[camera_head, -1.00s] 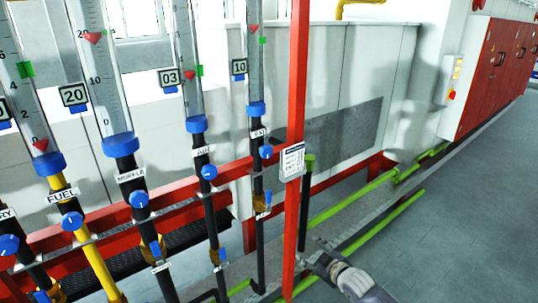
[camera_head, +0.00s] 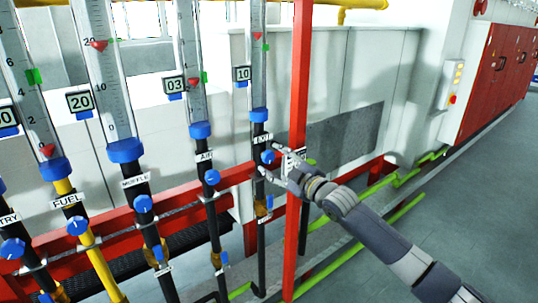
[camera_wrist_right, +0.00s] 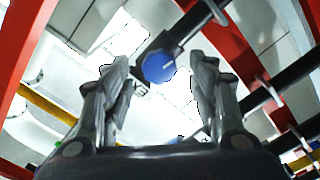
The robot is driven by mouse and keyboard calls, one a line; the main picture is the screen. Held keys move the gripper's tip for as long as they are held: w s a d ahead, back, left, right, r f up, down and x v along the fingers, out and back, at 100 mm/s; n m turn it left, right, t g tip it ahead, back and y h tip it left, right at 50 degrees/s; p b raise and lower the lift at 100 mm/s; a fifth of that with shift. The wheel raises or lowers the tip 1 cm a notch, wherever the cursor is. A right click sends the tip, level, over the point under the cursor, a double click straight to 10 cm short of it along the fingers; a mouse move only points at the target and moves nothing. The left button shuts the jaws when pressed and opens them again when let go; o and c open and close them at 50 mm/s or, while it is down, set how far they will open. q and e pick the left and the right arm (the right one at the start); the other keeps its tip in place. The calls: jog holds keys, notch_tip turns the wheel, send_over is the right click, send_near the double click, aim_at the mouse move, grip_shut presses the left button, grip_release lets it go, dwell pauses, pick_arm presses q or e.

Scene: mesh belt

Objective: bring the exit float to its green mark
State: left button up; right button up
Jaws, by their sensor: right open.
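The exit tube (camera_head: 258,80) is the rightmost flow tube in the head view, with a "10" plate beside it. Its red float (camera_head: 257,36) sits a little above the green mark (camera_head: 266,47) on the tube's right side. Below, the blue exit knob (camera_head: 268,156) is on the black pipe by the partly hidden label. My right gripper (camera_head: 270,162) is open at this knob. In the right wrist view the knob (camera_wrist_right: 159,66) shows between the two spread fingers (camera_wrist_right: 160,95), with gaps on both sides. My left gripper is not in view.
A red upright post (camera_head: 299,110) stands just right of the exit tube, close to my right wrist. Other tubes with blue knobs, such as the air knob (camera_head: 212,177), stand to the left. Green pipes (camera_head: 375,228) run low; open floor lies right.

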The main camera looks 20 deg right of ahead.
aim_at(270, 158)
jog(key=shift+p+x, duration=0.3)
jog(key=shift+x, duration=1.45)
jog(key=c, duration=1.1)
